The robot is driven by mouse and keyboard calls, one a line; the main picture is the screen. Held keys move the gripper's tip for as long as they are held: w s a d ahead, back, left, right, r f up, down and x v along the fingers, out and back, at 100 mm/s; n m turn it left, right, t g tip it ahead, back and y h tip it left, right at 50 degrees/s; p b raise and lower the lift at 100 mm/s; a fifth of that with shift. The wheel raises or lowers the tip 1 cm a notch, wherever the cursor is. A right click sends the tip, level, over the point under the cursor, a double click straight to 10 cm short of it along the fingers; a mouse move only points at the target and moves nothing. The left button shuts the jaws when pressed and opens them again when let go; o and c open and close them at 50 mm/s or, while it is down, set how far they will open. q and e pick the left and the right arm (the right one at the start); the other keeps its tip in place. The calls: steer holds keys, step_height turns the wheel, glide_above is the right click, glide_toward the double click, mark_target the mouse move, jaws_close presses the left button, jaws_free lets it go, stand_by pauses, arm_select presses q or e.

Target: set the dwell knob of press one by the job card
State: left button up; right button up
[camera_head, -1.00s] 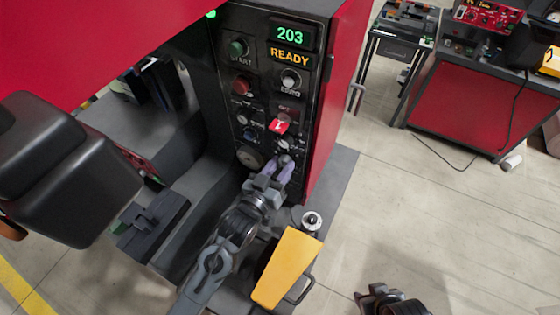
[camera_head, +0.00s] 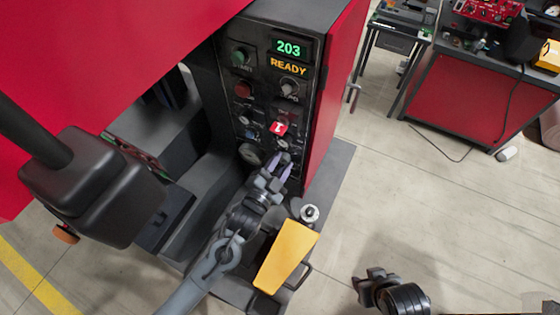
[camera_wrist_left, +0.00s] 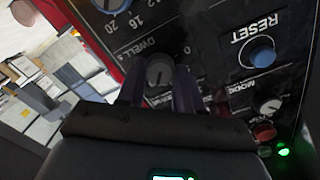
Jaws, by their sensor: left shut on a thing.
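The dwell knob (camera_wrist_left: 160,70) is a grey round knob with a pale pointer line, next to the DWELL s lettering on the black panel. My left gripper (camera_wrist_left: 158,88) is shut on it, one purple finger on each side. In the head view my left gripper (camera_head: 281,160) is at the lower part of the panel (camera_head: 262,100) of the press, and its fingertips hide the knob there. The panel display (camera_head: 289,48) reads 203, with READY below. My right gripper (camera_head: 374,274) hangs over the floor at the lower right, away from the panel; its jaws are unclear. I cannot make out a job card.
A blue RESET button (camera_wrist_left: 263,54), a blue knob (camera_wrist_left: 113,4) and a MODE knob (camera_wrist_left: 270,106) sit near my left fingers. A red tag (camera_head: 278,128) marked 1 is above them.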

arm_select(q)
steer(key=shift+m, duration=0.5)
steer(key=o, duration=1)
steer(key=shift+o, duration=0.2)
steer(key=shift+s, duration=0.15)
steer(key=v, duration=1)
steer(key=shift+s+a+b, duration=0.15)
steer(key=shift+s+b, duration=0.1)
steer(key=shift+b, duration=0.15)
steer(key=shift+f, duration=0.1)
